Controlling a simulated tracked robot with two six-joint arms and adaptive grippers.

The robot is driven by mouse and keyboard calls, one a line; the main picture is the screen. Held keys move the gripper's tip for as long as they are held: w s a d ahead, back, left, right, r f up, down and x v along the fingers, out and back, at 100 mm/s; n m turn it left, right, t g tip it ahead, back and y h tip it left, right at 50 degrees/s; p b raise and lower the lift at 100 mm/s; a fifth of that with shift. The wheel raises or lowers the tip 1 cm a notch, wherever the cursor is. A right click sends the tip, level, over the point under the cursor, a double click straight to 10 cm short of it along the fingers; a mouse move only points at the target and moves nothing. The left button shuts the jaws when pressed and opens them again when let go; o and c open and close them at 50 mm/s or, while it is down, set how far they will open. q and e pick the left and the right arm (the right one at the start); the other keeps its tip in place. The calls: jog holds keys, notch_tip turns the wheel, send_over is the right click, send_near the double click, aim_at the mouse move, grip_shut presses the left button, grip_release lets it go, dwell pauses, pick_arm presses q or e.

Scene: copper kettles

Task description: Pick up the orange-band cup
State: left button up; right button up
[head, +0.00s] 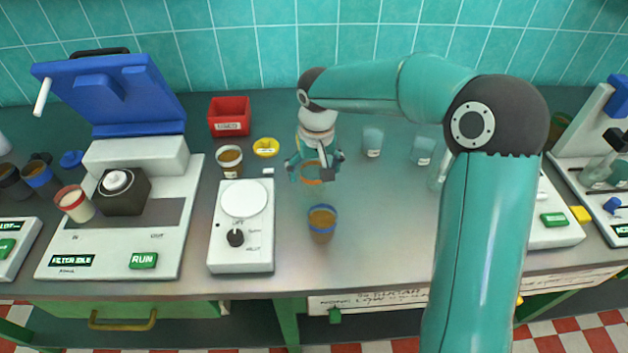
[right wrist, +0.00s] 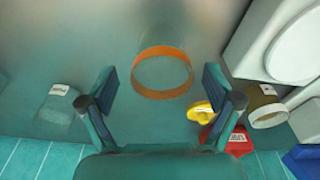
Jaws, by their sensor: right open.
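The orange-band cup (head: 312,181) stands on the grey bench just under my right gripper (head: 314,166) in the head view. It is clear glass, and I see no contents in it. In the right wrist view its orange band (right wrist: 163,94) shows as a ring ahead of and between the fingers of my open right gripper (right wrist: 159,80). There is a gap on both sides, and the fingers do not appear to touch it. The fingers partly hide the cup in the head view. My left gripper is out of view.
A blue-band cup with brown contents (head: 322,224) stands nearer the front. A white dial device (head: 241,257), a brown-filled cup (head: 230,160), a yellow dish (head: 266,147) and a red bin (head: 229,114) lie left. Clear cups (head: 373,142) stand right.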

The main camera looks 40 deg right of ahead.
aim_at(313, 177)
jog(key=shift+w+f, duration=0.15)
jog(key=shift+f, duration=0.65)
jog(key=shift+w+f, duration=0.15)
jog(key=shift+f, duration=0.6)
jog(key=shift+c, duration=0.2)
jog(key=c, duration=1.2)
jog(key=shift+r, duration=0.15)
